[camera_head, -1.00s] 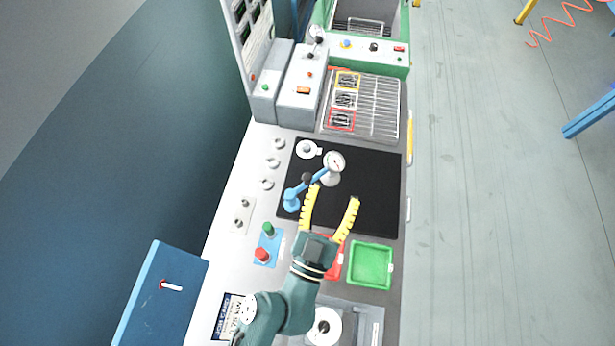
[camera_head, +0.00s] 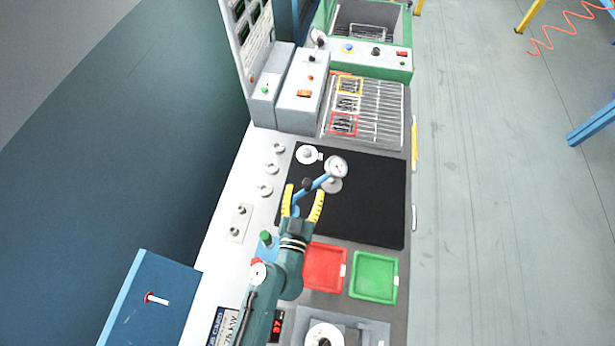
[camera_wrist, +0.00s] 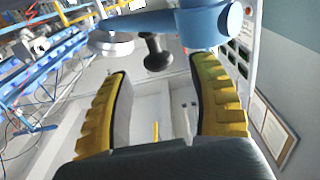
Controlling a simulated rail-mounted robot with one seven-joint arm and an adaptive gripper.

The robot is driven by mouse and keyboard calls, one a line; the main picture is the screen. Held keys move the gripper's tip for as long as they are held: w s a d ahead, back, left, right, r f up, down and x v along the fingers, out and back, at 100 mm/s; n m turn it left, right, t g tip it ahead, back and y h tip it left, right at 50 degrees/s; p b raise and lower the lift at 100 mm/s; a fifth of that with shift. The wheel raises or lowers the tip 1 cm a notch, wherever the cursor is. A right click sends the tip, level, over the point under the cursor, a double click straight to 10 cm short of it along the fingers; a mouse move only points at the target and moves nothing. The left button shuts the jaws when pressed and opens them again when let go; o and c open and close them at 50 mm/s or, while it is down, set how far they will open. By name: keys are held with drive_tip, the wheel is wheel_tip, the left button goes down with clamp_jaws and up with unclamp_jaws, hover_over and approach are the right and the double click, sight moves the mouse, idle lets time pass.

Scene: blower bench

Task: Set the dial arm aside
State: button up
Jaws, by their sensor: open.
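The dial arm (camera_head: 319,181) is a blue bar with a round white dial gauge (camera_head: 336,167) at its far end and a dark knob (camera_head: 308,184) on it. It reaches over the black mat. My gripper (camera_head: 304,190) is open, with its yellow fingers around the knob's end of the arm. In the wrist view the black knob (camera_wrist: 156,54) shows between the spread fingertips, beyond them, touching neither. The blue arm body (camera_wrist: 207,22) is at the top, close to the right finger. The arm's base is partly hidden by my gripper.
A red tray (camera_head: 324,268) and a green tray (camera_head: 374,278) are at the mat's near edge. A wire rack (camera_head: 378,112) with small framed parts and grey control boxes (camera_head: 302,90) stand beyond. The black mat (camera_head: 370,205) is clear on its right.

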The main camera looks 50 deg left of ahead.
sight(306, 188)
drive_tip(key=x, duration=0.3)
drive_tip(key=shift+w, duration=0.15)
